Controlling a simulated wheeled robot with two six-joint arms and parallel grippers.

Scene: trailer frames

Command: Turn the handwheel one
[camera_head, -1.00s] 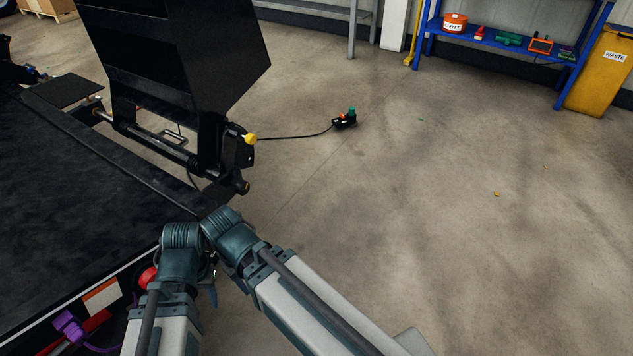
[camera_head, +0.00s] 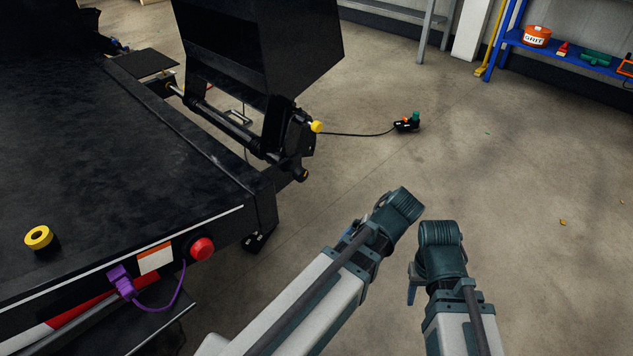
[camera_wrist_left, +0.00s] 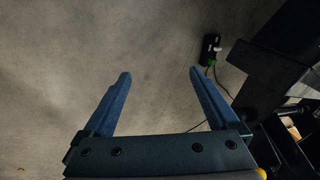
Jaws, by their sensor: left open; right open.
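No handwheel can be made out for certain in either view.
The black trailer bed (camera_head: 120,150) fills the left, with a raised black ramp (camera_head: 265,45) behind. A red round button (camera_head: 202,249) and a purple plug (camera_head: 122,281) with cable are on its edge. The floor at right is mostly clear.

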